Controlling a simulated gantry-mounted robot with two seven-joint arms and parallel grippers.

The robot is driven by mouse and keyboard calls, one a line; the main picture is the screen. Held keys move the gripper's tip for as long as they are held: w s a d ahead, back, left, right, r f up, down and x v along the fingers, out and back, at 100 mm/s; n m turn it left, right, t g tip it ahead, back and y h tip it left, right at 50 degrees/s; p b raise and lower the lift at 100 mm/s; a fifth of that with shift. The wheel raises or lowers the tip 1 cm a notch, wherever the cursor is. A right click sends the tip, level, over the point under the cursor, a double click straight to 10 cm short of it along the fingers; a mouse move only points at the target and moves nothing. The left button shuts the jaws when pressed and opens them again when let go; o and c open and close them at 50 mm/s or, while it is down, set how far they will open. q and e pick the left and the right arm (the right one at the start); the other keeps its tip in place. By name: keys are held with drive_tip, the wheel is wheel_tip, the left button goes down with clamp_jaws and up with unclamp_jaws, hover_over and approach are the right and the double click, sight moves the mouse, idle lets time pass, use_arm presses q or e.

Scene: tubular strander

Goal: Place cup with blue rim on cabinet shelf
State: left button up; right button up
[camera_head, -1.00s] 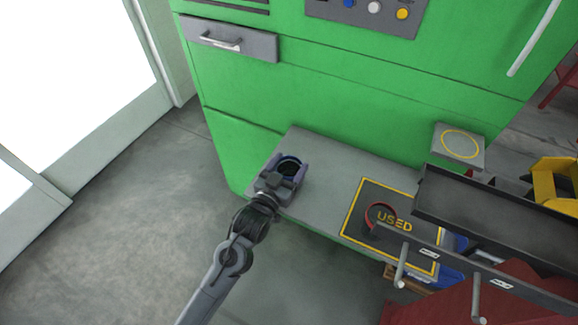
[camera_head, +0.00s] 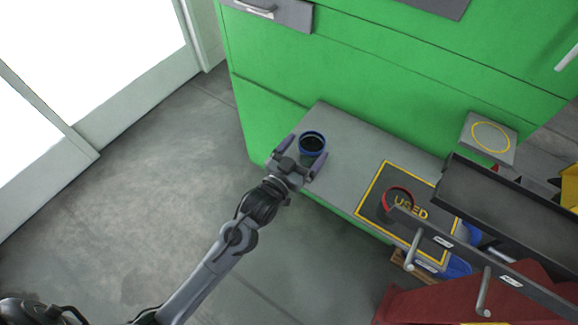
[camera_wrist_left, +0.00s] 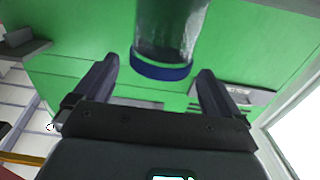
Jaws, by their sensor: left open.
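The cup with the blue rim (camera_head: 313,142) stands upright, mouth up, near the left end of the grey shelf (camera_head: 345,127) on the front of the green cabinet (camera_head: 390,95). My left gripper (camera_head: 304,157) is open at the shelf's front edge, just in front of the cup. In the left wrist view the cup (camera_wrist_left: 168,35) appears inverted, with its blue rim between and just beyond the open fingertips. Gaps show on both sides, and neither finger visibly touches it. My right gripper is not in view.
A red-rimmed cup (camera_head: 396,202) stands on the yellow-bordered USED mat (camera_head: 372,200) to the right. A grey pad with a yellow ring (camera_head: 490,137) is farther right. A dark tray (camera_head: 500,195) and red machinery crowd the right. Floor at left is clear.

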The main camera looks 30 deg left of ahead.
use_arm(q)
drive_tip(key=s+a+f+g, duration=0.1)
drive_tip(key=s+f+g, duration=0.2)
drive_tip(key=s, duration=0.6)
drive_tip(key=s+a+f+g+y, duration=0.1)
drive_tip(key=s+f+g, duration=0.3)
drive_tip(key=s, duration=0.6)
drive_tip(key=s+a+f+g+p, duration=0.1)
drive_tip(key=s+a+f+g, duration=0.1)
drive_tip(key=s+f+g, duration=0.2)
drive_tip(key=s+g, duration=0.3)
drive_tip(key=s, duration=0.2)
drive_tip(key=shift+s+a+m+y, duration=0.2)
drive_tip(key=shift+s+m+y, duration=0.1)
drive_tip(key=shift+s+m, duration=0.1)
drive_tip(key=shift+w, duration=0.1)
